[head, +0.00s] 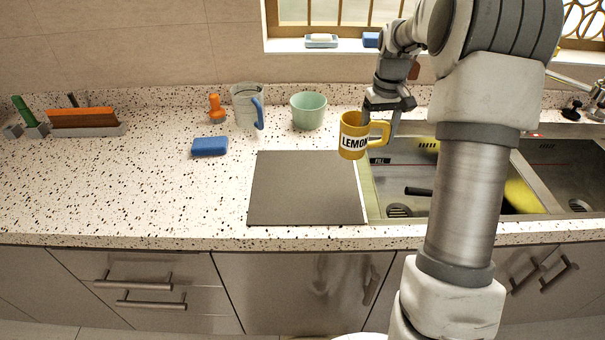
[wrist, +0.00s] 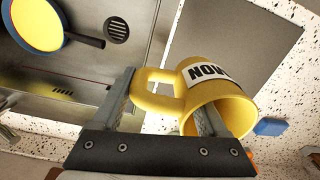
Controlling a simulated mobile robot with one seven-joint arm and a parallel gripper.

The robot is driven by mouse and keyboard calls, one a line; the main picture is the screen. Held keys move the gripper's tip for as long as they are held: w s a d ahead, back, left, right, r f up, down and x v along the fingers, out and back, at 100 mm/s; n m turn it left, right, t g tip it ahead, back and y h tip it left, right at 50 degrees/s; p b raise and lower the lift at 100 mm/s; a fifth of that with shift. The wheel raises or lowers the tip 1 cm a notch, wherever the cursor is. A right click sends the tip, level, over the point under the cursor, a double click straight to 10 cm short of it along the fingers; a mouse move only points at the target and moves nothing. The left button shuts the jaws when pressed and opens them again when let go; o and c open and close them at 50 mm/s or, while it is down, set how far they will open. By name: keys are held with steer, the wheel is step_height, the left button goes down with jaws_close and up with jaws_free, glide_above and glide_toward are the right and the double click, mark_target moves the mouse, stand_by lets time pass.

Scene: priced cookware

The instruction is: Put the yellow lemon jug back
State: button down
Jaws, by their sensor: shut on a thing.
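The yellow lemon jug (head: 352,140) has a white label with black letters and a handle on its right side in the head view. It looks roughly upright, in front of the boundary between the grey board and the sink; its exact height is hard to tell. My gripper (head: 382,112) is shut on it from above. In the wrist view, my gripper (wrist: 163,108) has one finger inside the mouth of the jug (wrist: 228,70) and the other at the outer side of its handle. The jug's inside is partly hidden.
A grey board (head: 300,190) lies on the speckled counter, left of the sink (head: 410,172). A green pot (head: 308,110), a grey jug with a blue handle (head: 247,103) and a blue sponge (head: 210,146) stand behind and left. A pan (wrist: 45,22) is in the sink. The left counter has free room.

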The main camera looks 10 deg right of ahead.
steer(key=shift+w+d, duration=0.1)
steer(key=shift+w, duration=0.2)
steer(key=a+f, duration=0.2)
steer(key=a, duration=0.1)
steer(key=w+a+f, duration=0.1)
steer(key=a+f, duration=0.1)
steer(key=a, duration=0.2)
steer(key=w+a+f, duration=0.1)
steer(key=a+f, duration=0.1)
steer(key=a, duration=0.2)
steer(key=shift+w+a+f, duration=0.1)
steer(key=shift+a+f, duration=0.05)
steer(key=shift+f, duration=2.35)
jaws_free()
step_height(320, 180, up, 12)
steer(key=s+a+r+t, duration=0.2)
steer(key=s+a+r, duration=0.1)
steer(key=s+r, duration=0.85)
steer(key=s+a+t, duration=0.2)
steer(key=s+t, duration=0.1)
steer(key=s, duration=1.5)
steer(key=shift+s+a+f+t, duration=0.15)
steer(key=shift+s+a+t, duration=0.05)
steer(key=shift+s+t, duration=0.1)
